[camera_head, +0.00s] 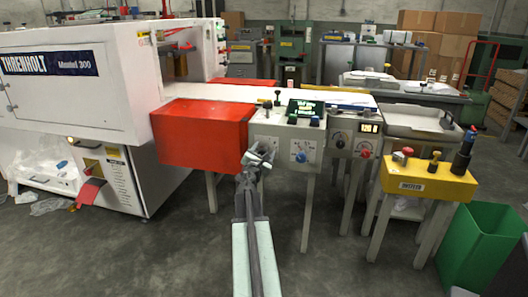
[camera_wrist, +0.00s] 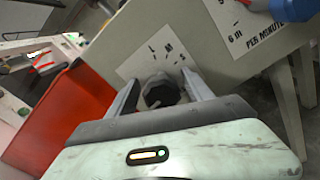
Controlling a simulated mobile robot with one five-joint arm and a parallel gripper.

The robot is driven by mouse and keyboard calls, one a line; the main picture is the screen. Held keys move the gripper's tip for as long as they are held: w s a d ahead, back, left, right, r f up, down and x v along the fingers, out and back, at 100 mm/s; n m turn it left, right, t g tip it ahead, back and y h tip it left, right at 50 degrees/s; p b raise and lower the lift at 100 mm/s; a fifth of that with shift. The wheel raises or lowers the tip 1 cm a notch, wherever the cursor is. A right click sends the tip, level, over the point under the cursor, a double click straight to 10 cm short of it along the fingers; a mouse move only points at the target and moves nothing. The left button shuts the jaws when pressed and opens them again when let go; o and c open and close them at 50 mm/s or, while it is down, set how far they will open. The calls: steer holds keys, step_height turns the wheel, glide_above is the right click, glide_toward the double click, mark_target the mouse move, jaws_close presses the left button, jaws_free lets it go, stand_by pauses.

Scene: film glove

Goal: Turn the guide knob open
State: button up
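A dark grey knob (camera_wrist: 161,92) sits on a white dial plate (camera_wrist: 150,57) in the wrist view; only part of the plate's lettering, including an M, shows. My gripper (camera_wrist: 161,80) is open, with one finger on each side of this knob and small gaps visible beside it. Whether this knob is the guide knob cannot be read. In the head view my gripper (camera_head: 262,154) is at the left part of the grey control panel (camera_head: 285,133) and covers what is behind it. A blue knob (camera_head: 300,157) on a white dial is just to its right.
A red guard box (camera_head: 200,133) stands close to the left of my gripper. The panel top carries a green display (camera_head: 306,107) and several small controls. A yellow control box (camera_head: 428,180) and a green bin (camera_head: 475,245) are at the right. The floor in front is clear.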

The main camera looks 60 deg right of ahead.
steer(key=v, duration=0.8)
